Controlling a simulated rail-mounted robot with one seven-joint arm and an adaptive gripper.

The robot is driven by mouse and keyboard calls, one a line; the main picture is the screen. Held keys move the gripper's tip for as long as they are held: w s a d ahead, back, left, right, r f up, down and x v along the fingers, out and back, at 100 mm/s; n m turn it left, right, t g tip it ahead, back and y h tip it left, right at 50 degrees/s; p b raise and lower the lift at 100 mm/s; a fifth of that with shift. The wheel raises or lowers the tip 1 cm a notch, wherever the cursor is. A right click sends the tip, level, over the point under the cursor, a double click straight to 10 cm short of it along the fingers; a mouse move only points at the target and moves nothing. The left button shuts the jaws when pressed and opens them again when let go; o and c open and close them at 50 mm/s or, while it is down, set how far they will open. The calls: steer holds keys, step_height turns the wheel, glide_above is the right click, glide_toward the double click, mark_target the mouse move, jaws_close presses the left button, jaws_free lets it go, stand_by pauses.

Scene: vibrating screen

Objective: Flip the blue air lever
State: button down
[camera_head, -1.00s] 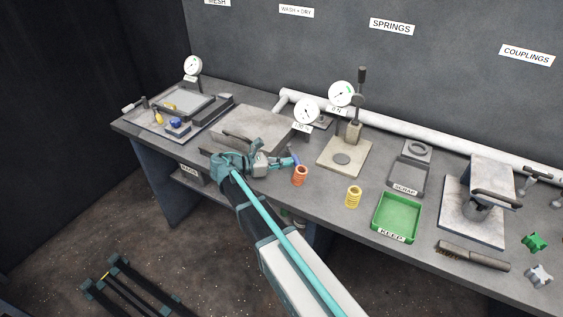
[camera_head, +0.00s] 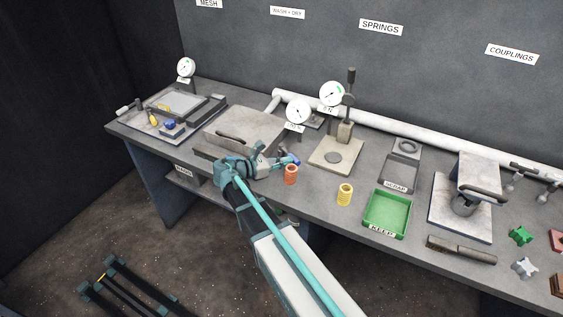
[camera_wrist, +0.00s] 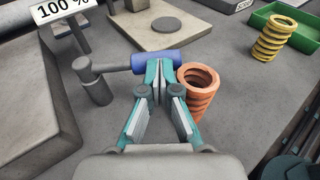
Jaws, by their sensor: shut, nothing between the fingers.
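The blue air lever (camera_wrist: 165,60) shows in the wrist view as a blue handle on a grey arm, reaching right from a grey pivot post (camera_wrist: 92,82). In the head view a small part of the blue handle (camera_head: 293,158) shows beside my gripper (camera_head: 287,162). My gripper (camera_wrist: 160,72) is shut and empty. Its fingertips are at the near side of the blue handle and overlap it in the wrist view; I cannot tell if they touch it.
An orange spring (camera_wrist: 198,90) stands close to the right of my fingers. A yellow spring (camera_head: 344,194) and the green KEEP tray (camera_head: 387,211) are further right. A plate-topped block (camera_wrist: 28,110) is left of the lever. A press base (camera_wrist: 165,30) lies behind it.

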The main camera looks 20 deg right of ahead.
steer(key=shift+a, duration=0.1)
steer(key=shift+s+a+r, duration=0.1)
steer(key=shift+s+a, duration=0.05)
steer(key=shift+a, duration=0.1)
steer(key=s+b+v, duration=0.1)
steer(key=v, duration=1.2)
steer(key=shift+s, duration=0.2)
steer(key=shift+r, duration=0.1)
